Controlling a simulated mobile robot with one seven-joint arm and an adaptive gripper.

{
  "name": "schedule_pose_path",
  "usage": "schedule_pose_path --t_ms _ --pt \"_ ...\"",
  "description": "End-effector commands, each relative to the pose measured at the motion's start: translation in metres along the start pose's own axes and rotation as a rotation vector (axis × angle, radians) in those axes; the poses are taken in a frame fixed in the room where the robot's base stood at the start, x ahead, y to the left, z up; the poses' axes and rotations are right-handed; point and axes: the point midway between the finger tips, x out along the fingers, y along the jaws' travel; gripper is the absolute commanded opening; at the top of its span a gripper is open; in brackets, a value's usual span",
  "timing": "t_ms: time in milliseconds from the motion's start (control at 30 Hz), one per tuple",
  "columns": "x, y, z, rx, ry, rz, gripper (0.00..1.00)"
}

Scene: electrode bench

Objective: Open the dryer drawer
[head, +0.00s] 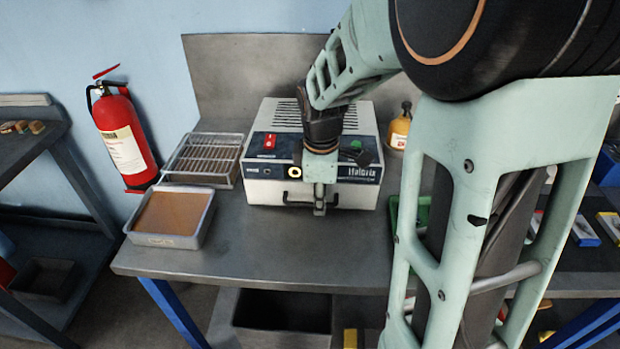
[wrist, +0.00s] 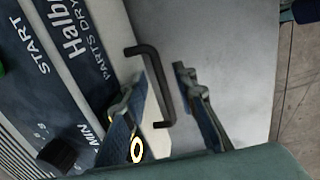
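The dryer (head: 275,172) is a white box with a dark blue front panel on the metal bench. Its drawer (head: 265,192) is the pale lower front and looks closed. The black bar handle (wrist: 155,75) shows in the wrist view, standing out from the pale drawer front (wrist: 215,35). My gripper (wrist: 158,85) is open, one finger on each side of the bar, with gaps visible. In the head view my gripper (head: 320,205) points down at the front of the dryer and covers the middle of the handle.
A tray with a brown surface (head: 207,217) and a wire rack tray (head: 177,170) stand left of the dryer. A yellow bottle (head: 399,128) stands at its right. The bench top (head: 270,255) in front of the dryer is clear. A fire extinguisher (head: 123,140) hangs on the wall.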

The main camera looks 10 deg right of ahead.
Motion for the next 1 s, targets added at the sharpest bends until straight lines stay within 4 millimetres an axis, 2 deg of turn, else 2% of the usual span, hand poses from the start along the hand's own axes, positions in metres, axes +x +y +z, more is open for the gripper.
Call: schedule_pose_path --t_ms 267,500,1000 --pt "0.0011 0.0 0.0 0.0 0.0 0.0 0.25" --pt "0.0009 0.0001 0.0 0.0 0.0 0.001 0.0" --pt "0.0004 -0.0007 0.0 0.0 0.0 0.001 0.0"
